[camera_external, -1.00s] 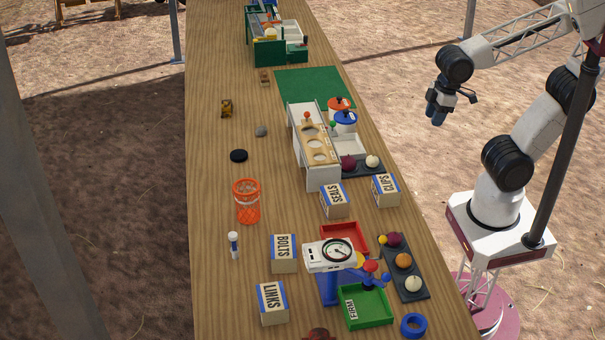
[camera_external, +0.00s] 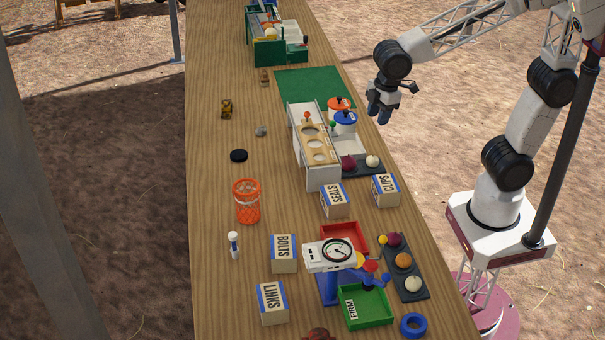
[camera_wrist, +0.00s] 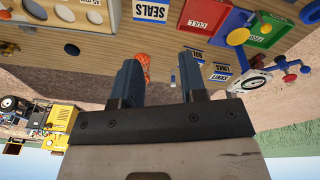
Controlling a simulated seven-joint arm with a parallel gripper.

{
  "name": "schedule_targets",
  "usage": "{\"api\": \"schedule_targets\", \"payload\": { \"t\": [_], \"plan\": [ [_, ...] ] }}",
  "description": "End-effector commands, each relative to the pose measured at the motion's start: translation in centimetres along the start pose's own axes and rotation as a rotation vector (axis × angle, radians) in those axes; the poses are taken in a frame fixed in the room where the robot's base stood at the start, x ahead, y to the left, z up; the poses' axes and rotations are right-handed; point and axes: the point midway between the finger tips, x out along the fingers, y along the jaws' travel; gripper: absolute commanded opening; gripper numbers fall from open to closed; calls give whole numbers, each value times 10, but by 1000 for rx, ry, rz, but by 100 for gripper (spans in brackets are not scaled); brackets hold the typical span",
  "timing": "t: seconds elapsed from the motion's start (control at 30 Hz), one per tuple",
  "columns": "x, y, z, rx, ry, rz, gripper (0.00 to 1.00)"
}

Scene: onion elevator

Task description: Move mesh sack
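The orange mesh sack (camera_external: 247,203) stands upright at the left side of the wooden table, below a black disc and above a small white and blue bottle. It also shows small in the wrist view (camera_wrist: 145,65), partly covered by a finger. My gripper (camera_external: 380,112) hangs in the air by the table's right edge, beside the pots, well away from the sack. In the wrist view my gripper (camera_wrist: 160,75) has its two fingers apart with nothing held between them.
A white rack with a holed wooden top (camera_external: 317,147) stands between my gripper and the sack. Boxes labelled SEALS (camera_external: 334,202), BOLTS (camera_external: 284,254) and LINKS (camera_external: 272,303) lie nearby. A dial scale (camera_external: 330,254) stands lower down. The table around the sack is mostly clear.

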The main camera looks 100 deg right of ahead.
Motion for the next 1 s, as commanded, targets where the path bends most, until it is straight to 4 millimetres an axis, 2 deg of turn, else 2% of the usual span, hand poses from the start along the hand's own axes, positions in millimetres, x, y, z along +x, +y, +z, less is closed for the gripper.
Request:
{"api": "schedule_targets", "payload": {
  "t": [0.47, 1.0],
  "plan": [
    [31, 35, -84, -173, -34, -18, 39],
    [86, 72, -173, -369, -66, -45, 39]
  ]
}}
